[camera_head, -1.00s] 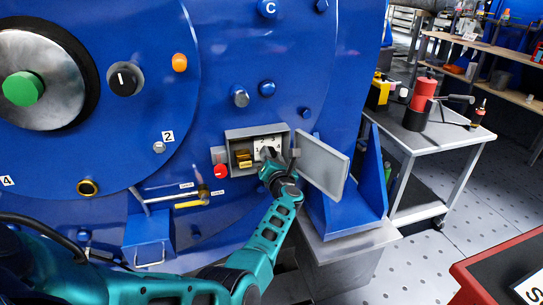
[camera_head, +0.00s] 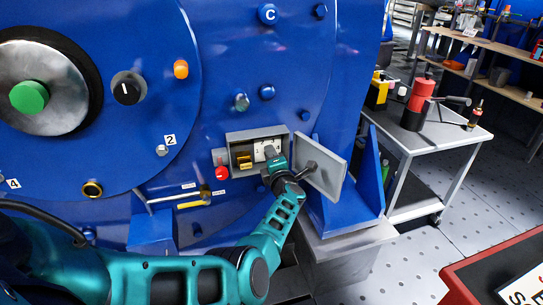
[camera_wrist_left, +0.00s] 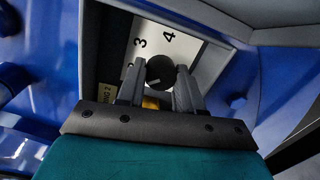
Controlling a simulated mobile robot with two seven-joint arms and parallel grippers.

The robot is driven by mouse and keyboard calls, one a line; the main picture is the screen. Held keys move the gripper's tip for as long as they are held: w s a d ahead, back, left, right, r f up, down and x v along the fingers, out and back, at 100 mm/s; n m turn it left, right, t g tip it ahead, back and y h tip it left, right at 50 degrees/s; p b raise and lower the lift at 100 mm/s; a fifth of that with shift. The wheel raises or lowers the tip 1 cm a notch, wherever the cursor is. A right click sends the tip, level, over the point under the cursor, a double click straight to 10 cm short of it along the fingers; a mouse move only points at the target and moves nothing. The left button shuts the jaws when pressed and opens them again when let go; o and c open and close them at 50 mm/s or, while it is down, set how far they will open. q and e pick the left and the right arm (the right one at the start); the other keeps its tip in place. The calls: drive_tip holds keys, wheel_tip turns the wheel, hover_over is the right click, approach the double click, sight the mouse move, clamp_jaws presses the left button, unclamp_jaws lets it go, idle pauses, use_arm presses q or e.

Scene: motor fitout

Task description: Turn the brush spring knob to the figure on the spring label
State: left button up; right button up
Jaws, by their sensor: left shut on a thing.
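The brush spring knob (camera_wrist_left: 160,70) is a dark round knob with a pale pointer mark, on a white plate (camera_wrist_left: 150,42) with a 3 and a 4. My left gripper (camera_wrist_left: 158,76) is shut on the knob, one finger on each side. In the head view, my left gripper (camera_head: 271,153) reaches into the open grey box (camera_head: 256,134) and hides most of the knob and plate. A yellowish spring label (camera_wrist_left: 106,95) shows partly behind a finger in the left wrist view; it ends in "2". My right gripper is not in view.
The grey box door (camera_head: 325,172) stands open just right of my gripper. Brass-coloured parts (camera_head: 243,158) sit in the box, left of the gripper. A red knob (camera_head: 221,172) is outside its left side. A grey cart (camera_head: 440,135) stands farther right.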

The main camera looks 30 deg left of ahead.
use_arm(q)
drive_tip(key=shift+m, duration=0.6)
drive_tip(key=o, duration=1)
drive_tip(key=shift+o, duration=0.2)
drive_tip(key=shift+s+d, duration=0.1)
